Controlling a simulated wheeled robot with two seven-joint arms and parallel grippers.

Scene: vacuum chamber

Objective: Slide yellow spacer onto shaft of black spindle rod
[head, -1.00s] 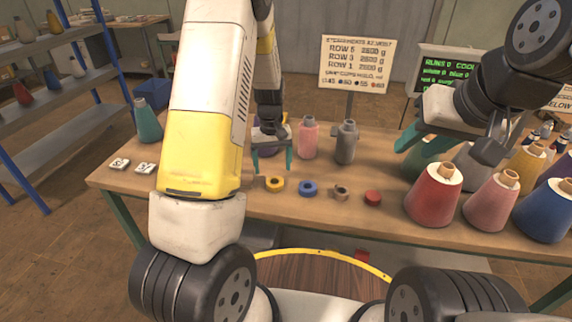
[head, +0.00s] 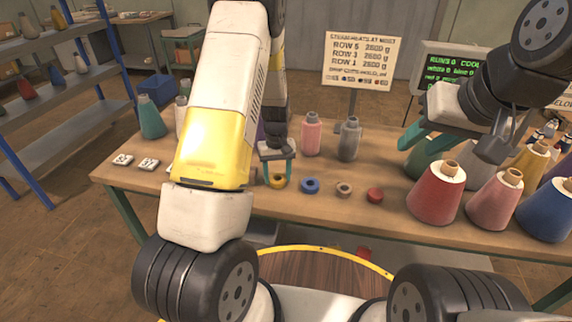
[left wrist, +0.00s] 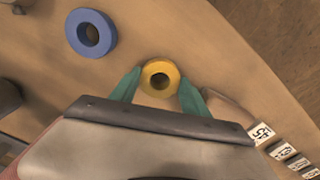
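The yellow spacer (head: 279,186), a flat ring, lies on the workbench (head: 330,221). My left gripper (head: 277,176) is right above it, pointing down. In the left wrist view the yellow spacer (left wrist: 160,66) lies between the two teal fingertips of my left gripper (left wrist: 160,78), one on either side. The fingers are apart; I cannot tell whether they touch the ring. My right gripper (head: 416,137) is open and empty, raised over the right part of the bench. I cannot make out a black spindle rod; my left arm hides part of the bench.
A blue ring (head: 309,186), a tan ring (head: 344,189) and a red piece (head: 375,195) lie in a row to the right. Large cones, including a red one (head: 436,195), crowd the right. White tags (head: 148,164) lie left.

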